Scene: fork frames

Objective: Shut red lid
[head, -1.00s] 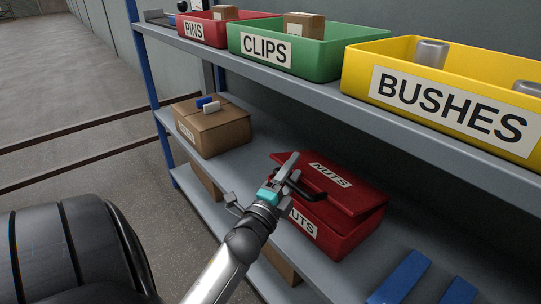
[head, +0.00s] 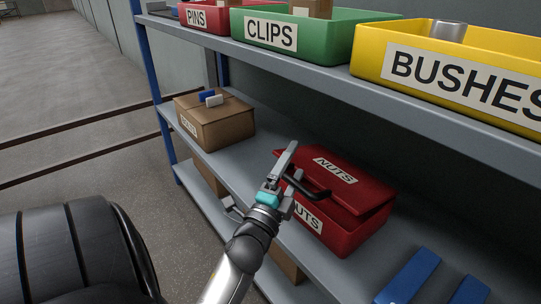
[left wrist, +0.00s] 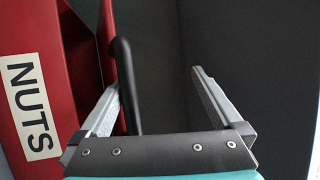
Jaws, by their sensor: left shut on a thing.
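The red lid (head: 350,179) with a NUTS label sits tilted on the red NUTS box (head: 335,229) on the lower shelf, with a dark gap under its front edge. It has a black handle (head: 308,188) at its front left. My left gripper (head: 282,176) is at this handle, shut on it. In the left wrist view the handle (left wrist: 124,85) stands between the fingers of the gripper (left wrist: 155,88), close against the left one. The red lid edge (left wrist: 108,50) is beside that finger. My right gripper is not in view.
A brown carton (head: 215,122) with small blue and white blocks stands left on the same shelf. Blue pieces (head: 410,278) lie to the right. The upper shelf (head: 300,70) holds red PINS, green CLIPS and yellow BUSHES bins above the box.

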